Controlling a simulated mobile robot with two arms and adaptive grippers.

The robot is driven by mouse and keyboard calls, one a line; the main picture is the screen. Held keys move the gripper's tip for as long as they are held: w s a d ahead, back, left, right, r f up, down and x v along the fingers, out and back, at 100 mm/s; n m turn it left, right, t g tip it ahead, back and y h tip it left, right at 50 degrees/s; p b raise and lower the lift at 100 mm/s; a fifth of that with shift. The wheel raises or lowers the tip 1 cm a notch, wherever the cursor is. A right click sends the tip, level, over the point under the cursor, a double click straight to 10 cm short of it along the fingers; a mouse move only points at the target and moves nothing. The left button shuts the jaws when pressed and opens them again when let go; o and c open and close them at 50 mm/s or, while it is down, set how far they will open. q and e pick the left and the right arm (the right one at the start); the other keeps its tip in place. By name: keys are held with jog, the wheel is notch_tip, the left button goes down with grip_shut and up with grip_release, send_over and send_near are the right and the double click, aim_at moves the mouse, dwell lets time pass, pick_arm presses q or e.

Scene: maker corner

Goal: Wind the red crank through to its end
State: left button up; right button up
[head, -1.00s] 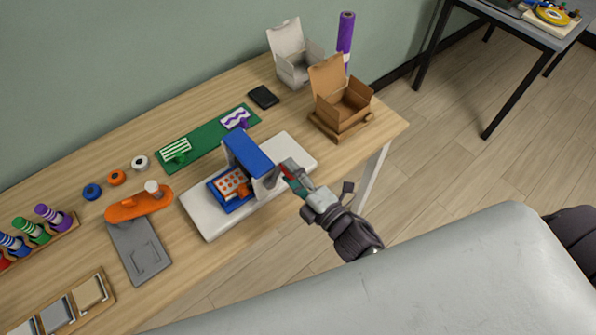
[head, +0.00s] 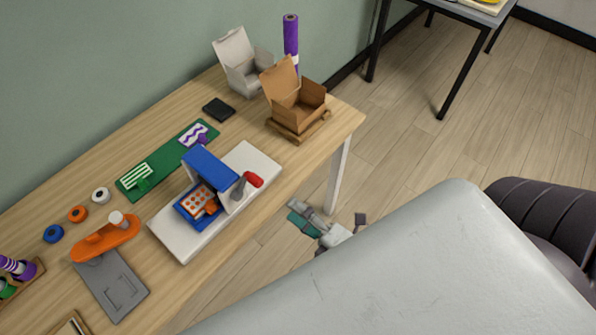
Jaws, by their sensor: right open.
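The red crank handle (head: 253,180) sits on a grey arm at the right side of a blue press (head: 211,168). The press stands on a white base plate (head: 249,158) on the wooden table. An orange-dotted sheet (head: 199,201) lies in the blue tray under the press. My right gripper (head: 297,221) is open and empty, below and to the right of the crank, clear of it and off the table's front edge. My white body part hides some of the arm behind it. My left gripper is not in view.
An open brown box (head: 297,114) and an open white box (head: 240,76) stand at the table's far right, near a purple roll (head: 291,38). An orange device (head: 105,239) and grey plate (head: 117,289) are left of the press. Floor is free right of the table.

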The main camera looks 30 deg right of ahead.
aim_at(260, 185)
jog(key=w+a+m, duration=0.1)
jog(key=w+m, duration=0.3)
jog(key=m, duration=0.2)
jog(key=w+a+m, duration=0.2)
jog(key=w+m, duration=0.2)
jog(key=m, duration=0.2)
jog(key=w+a+m, duration=0.1)
jog(key=w+m, duration=0.3)
jog(key=m, duration=0.1)
jog(key=shift+w+a+r+m+p, duration=0.1)
jog(key=shift+w+a+m+p, duration=0.2)
jog(key=shift+m+p, duration=0.1)
jog(key=shift+s, duration=0.1)
grip_shut()
